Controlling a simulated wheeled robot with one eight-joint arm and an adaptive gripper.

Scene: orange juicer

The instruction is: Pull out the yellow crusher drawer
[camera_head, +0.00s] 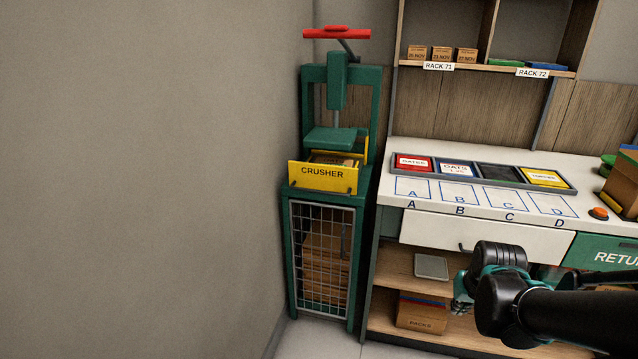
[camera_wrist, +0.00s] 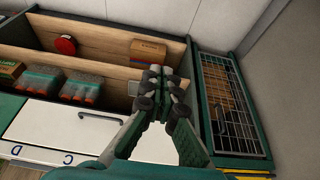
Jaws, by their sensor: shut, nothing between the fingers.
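The yellow crusher drawer (camera_head: 323,178) is in the green press (camera_head: 338,85) on top of a green cabinet, left of the counter in the head view. Its front reads CRUSHER, and brown contents show behind the front, under the press plate. I cannot tell how far out it stands. A yellow strip at the lower right edge of the wrist view may be part of it. My gripper (camera_wrist: 163,85) is shut and empty. In the head view it is low in front of the counter, right of and well apart from the drawer, partly hidden by my arm.
The green cabinet's mesh door (camera_head: 322,258) is shut, and also shows in the wrist view (camera_wrist: 235,105). A white drawer (camera_head: 470,240) and open shelves with a PACKS box (camera_head: 421,312) lie under the counter (camera_head: 390,155). A wall stands close left of the press.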

